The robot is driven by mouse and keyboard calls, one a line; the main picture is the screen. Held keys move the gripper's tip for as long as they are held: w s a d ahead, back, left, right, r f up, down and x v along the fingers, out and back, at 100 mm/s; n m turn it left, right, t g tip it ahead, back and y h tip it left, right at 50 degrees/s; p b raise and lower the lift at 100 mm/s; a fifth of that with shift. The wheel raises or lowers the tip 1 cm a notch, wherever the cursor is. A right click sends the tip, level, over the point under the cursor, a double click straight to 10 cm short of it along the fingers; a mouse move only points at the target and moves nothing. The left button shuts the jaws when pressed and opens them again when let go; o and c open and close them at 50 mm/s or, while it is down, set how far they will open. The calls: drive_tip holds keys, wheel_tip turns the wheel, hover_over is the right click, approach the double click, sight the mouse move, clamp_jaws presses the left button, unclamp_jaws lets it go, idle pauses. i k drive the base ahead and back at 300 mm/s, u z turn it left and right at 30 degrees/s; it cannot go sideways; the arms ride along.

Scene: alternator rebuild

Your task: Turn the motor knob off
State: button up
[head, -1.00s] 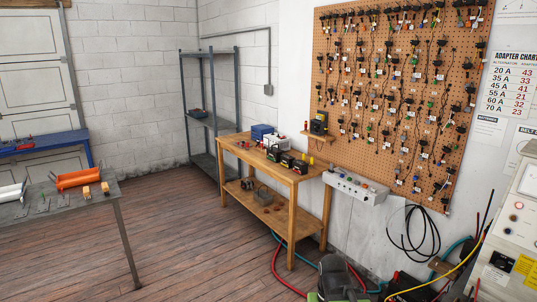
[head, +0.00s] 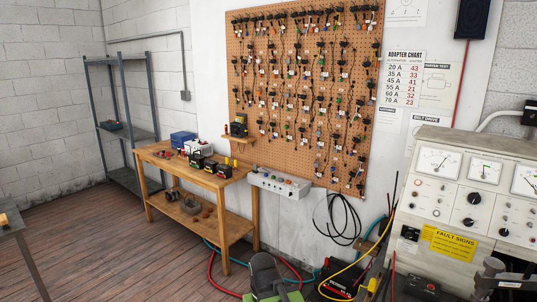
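A grey-white test bench panel (head: 420,184) stands at the right edge of the head view, with dials across its top. Two black round knobs show on its face, an upper knob (head: 474,198) and a lower knob (head: 467,222). Their labels are too small to read, so I cannot tell which one is the motor knob or how it is set.
A wooden bench (head: 226,181) with small parts stands left of centre, beside a grey shelf rack (head: 130,133). A green-and-black object (head: 265,275), hoses and a red-black box (head: 338,277) crowd the floor at the bottom. Open wooden floor (head: 100,240) lies at left.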

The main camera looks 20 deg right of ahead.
sight(468, 223)
drive_tip(key=z, duration=1.05)
